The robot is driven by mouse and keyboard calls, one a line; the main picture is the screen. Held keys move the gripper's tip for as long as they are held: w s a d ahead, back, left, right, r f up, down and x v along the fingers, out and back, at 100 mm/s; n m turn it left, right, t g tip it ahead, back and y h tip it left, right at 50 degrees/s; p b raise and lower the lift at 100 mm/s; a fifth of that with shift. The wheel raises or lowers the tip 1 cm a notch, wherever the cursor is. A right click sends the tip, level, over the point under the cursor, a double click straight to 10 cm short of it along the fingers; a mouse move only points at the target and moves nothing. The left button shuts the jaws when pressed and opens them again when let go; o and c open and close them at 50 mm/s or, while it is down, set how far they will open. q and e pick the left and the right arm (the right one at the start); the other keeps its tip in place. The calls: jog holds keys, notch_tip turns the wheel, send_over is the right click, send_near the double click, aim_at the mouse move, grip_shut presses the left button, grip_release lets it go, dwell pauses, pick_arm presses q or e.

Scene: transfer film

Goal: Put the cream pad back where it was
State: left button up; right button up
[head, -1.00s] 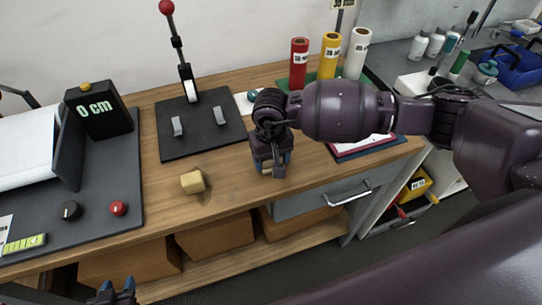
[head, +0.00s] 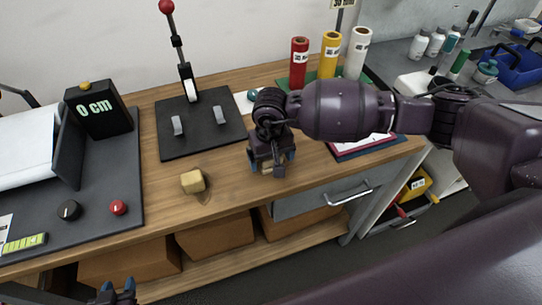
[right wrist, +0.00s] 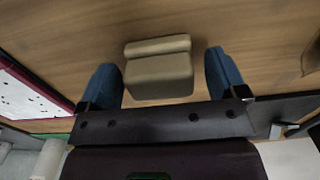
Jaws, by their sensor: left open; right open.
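A cream pad (right wrist: 158,72), a small block with a stepped edge, lies on the wooden worktop between the spread blue fingers of my right gripper (right wrist: 165,78) in the right wrist view. The fingers are open, with a gap on each side of it. In the head view, my right gripper (head: 271,163) hides most of this pad. A second block (head: 193,181), yellowish tan, sits on the worktop to the left of that gripper. My left gripper (head: 117,287) is open and empty at the bottom edge, in front of the worktop.
A dark plate with a red-knobbed lever (head: 186,80) stands behind the tan block. A board with a "0 cm" display (head: 98,108) and red button (head: 118,208) is at left. Red, yellow and white rolls (head: 330,56) stand behind my right arm. A clipboard (head: 362,146) lies to the right.

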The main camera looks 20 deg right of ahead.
notch_tip(320, 180, up, 11)
jog(key=shift+b, duration=0.8)
jog(key=shift+r, duration=0.55)
